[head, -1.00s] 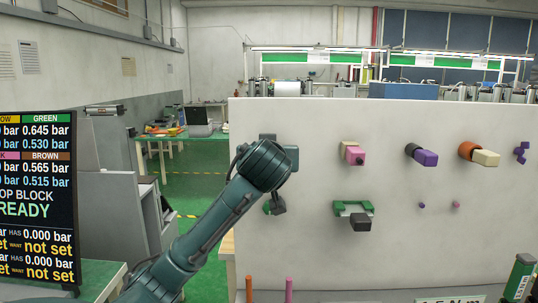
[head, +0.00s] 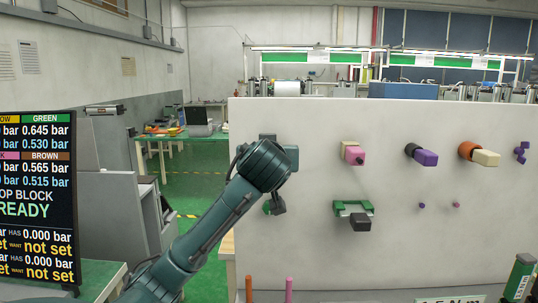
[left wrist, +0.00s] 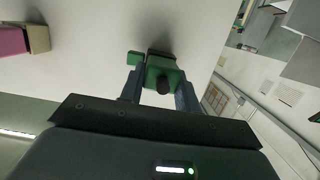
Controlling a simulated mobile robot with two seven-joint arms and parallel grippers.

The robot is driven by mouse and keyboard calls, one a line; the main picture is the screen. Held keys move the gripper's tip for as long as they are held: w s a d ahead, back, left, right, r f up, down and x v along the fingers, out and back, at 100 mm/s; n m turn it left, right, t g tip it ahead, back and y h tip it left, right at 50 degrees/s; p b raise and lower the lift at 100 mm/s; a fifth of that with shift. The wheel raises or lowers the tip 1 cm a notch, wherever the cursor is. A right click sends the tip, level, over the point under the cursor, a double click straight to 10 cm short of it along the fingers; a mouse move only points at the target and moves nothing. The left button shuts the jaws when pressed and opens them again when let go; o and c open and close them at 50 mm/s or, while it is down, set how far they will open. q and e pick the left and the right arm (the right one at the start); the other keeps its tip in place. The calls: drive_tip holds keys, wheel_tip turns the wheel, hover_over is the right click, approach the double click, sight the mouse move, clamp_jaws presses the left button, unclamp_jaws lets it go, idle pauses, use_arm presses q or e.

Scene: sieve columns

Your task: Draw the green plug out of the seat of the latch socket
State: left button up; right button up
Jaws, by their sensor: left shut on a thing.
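In the left wrist view the green plug (left wrist: 165,68), with a round dark knob on its near end, sits between the two fingers of my left gripper (left wrist: 160,92). The gripper is shut on it. Right behind the plug is the dark body of the latch socket (left wrist: 158,53) on the pale panel, with a green tab (left wrist: 134,58) beside it. Plug and socket overlap in this view, so I cannot tell how deep the plug sits. In the head view my left wrist hides the plug and fingertips. My right gripper is not in view.
The upright white panel (head: 310,240) also bears a pink plug (head: 354,155), a purple one (head: 427,158), a cream one (head: 485,158) and a green bracket (head: 352,208) to the right of my arm. A readings screen (head: 38,200) stands at left.

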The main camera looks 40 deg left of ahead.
use_arm(q)
drive_tip(key=shift+s+d, duration=0.2)
drive_tip(key=shift+f+p+v, duration=0.25)
drive_tip(key=shift+v, duration=1)
drive_tip(key=shift+f+p+v, duration=0.2)
drive_tip(key=shift+v, duration=1.1)
